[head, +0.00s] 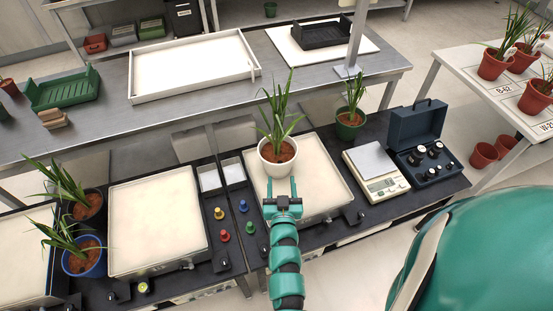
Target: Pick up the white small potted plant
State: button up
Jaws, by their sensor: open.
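The white small potted plant (277,168) stands upright on the right-hand flat weighing platform (325,184). It has a white pot, brown soil and long green leaves. My gripper (281,187) is open. Its two fingers point at the front of the white pot, one toward each side, close to its lower part. I cannot tell whether the fingers touch the pot. My teal arm comes up from the bottom and hides part of the platform's front edge.
A green pot (349,124) stands behind on the right, near a digital scale (382,186) and an open blue weight case (417,129). Colored weights (222,236) stand left of my arm. Another platform (150,235) is bare. Black (92,207) and blue (86,262) pots stand at left.

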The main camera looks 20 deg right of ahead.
jog(key=p, duration=0.3)
send_near(278, 144)
jog(key=x, duration=0.5)
jog(key=shift+w+d, duration=0.1)
jog(key=shift+d, duration=0.25)
jog(key=shift+w+d+f, duration=0.15)
jog(key=shift+w+f, duration=0.05)
jog(key=shift+w, duration=0.3)
jog(key=shift+w+r, duration=0.2)
jog(key=shift+w, duration=0.15)
jog(key=x, duration=0.2)
jog(key=p+x, duration=0.1)
jog(key=shift+w+r+p, duration=0.2)
jog(key=shift+w+p, duration=0.1)
jog(key=shift+w, duration=0.15)
jog(key=shift+w+f, duration=0.1)
jog(key=shift+w, duration=0.2)
grip_shut()
